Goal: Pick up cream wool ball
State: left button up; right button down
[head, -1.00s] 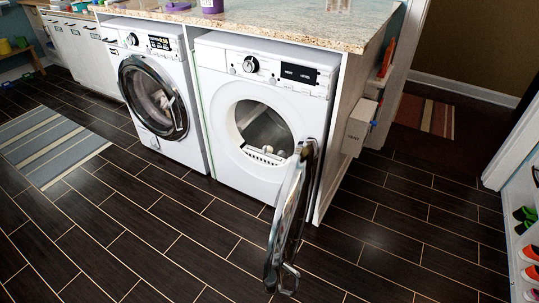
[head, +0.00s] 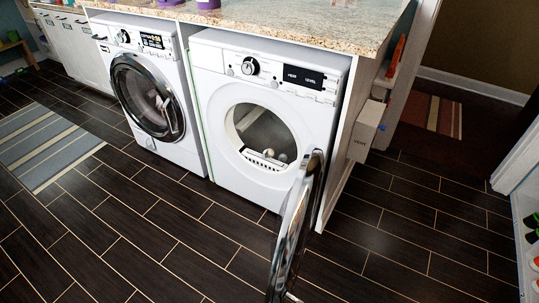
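The dryer (head: 222,153) on the right has its round door (head: 295,228) swung open toward the front right. Inside its drum, small pale balls lie low near the lint grille. One cream-looking ball (head: 282,158) rests at the right of the opening, and another pale ball (head: 268,153) is beside it. They are small, so I cannot tell which is the cream wool ball. Neither of my grippers is in view.
A front-loading washer (head: 183,138) with its door shut stands left of the dryer, both under a granite counter (head: 290,32). A box (head: 366,130) hangs on the counter's right side. A striped rug (head: 45,148) lies left. Dark tiled floor is clear in front; a shoe shelf (head: 527,235) stands right.

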aim_at(271, 152)
jog(key=i+j+z, duration=0.15)
jog(key=j, duration=0.35)
jog(key=i+j+z, duration=0.1)
jog(key=j, duration=0.4)
jog(key=i+j+z, duration=0.15)
jog(key=j, duration=0.4)
jog(key=j+z, duration=0.1)
jog(key=j, duration=0.4)
